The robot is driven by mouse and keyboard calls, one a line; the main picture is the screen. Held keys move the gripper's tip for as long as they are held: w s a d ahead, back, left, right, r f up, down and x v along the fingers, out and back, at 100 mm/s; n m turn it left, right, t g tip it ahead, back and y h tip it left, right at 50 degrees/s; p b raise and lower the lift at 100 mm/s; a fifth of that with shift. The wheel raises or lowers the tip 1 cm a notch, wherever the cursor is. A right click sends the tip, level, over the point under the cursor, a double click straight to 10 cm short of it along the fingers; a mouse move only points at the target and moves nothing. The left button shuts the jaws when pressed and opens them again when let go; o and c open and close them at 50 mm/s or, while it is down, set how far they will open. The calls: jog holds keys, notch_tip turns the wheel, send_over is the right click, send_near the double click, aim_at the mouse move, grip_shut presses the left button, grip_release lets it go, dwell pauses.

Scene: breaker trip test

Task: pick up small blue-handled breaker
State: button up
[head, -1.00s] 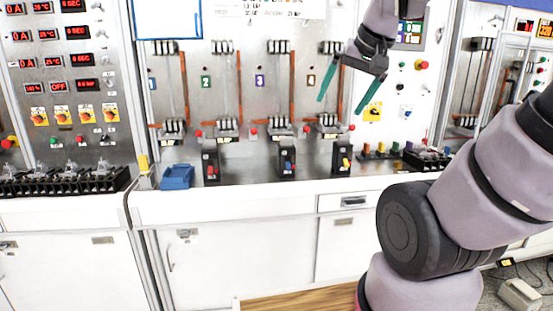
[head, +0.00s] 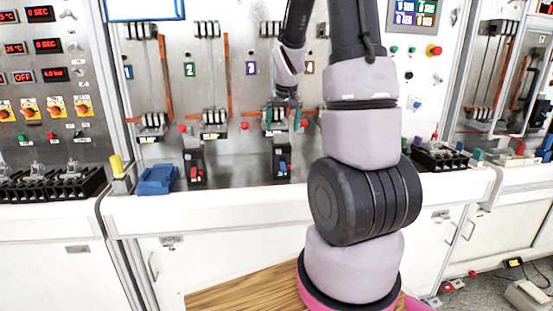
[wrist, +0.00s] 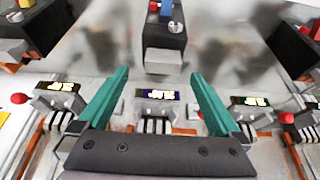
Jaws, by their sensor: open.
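The small blue-handled breaker (head: 282,163) is a black upright block on the counter, with a blue and a red part on its front. It also shows in the wrist view (wrist: 164,40) at top centre, beyond the fingertips. My gripper (head: 282,125) is open, its two teal fingers pointing down just above and behind the breaker in the head view. In the wrist view my gripper (wrist: 158,75) is empty, its fingers spread apart. The breaker appears centred between the finger lines, with nothing gripped.
A red-handled black breaker (head: 196,168) stands to the left, and a blue tray-like block (head: 157,180) further left. Panel terminals (head: 214,122) and copper bars (head: 228,75) rise behind the counter. Another black breaker (wrist: 38,28) is at the wrist view's upper left. My arm hides the counter to the right.

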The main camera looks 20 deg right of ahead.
aim_at(280, 141)
jog(key=x, duration=0.7)
jog(key=shift+w+a+f, duration=0.1)
jog(key=shift+f, duration=0.15)
grip_shut()
